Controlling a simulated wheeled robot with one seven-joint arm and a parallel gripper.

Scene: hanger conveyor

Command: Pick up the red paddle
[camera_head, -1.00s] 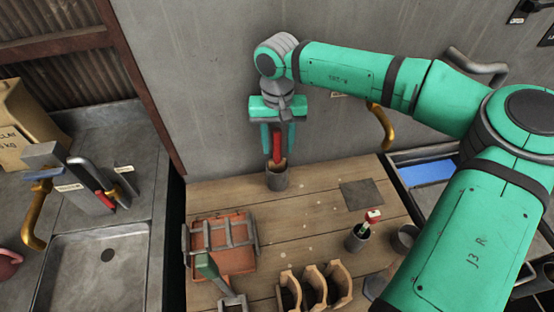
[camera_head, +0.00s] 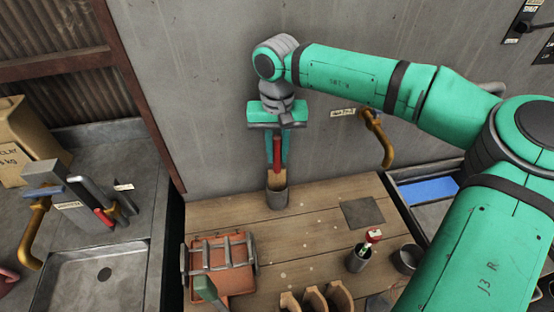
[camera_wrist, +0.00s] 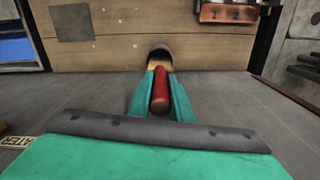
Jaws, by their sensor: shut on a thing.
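The red paddle (camera_head: 277,155) has a red handle and a pale wooden lower part. It stands upright at the grey cup (camera_head: 278,199) at the back of the wooden table. My gripper (camera_head: 277,165) points down and is shut on the red handle. In the wrist view the red paddle (camera_wrist: 159,92) lies between my green fingers (camera_wrist: 160,98), with its wooden part reaching to the mouth of the cup (camera_wrist: 160,52). The paddle's lowest end is hidden at the cup's rim.
A terracotta-coloured box with a grey rack (camera_head: 220,263) is at left on the table. A cup with a red-and-white-topped tool (camera_head: 360,255) and wooden holders (camera_head: 315,299) are nearer. A grey wall stands close behind my gripper. A dark square plate (camera_head: 362,212) lies flat at right.

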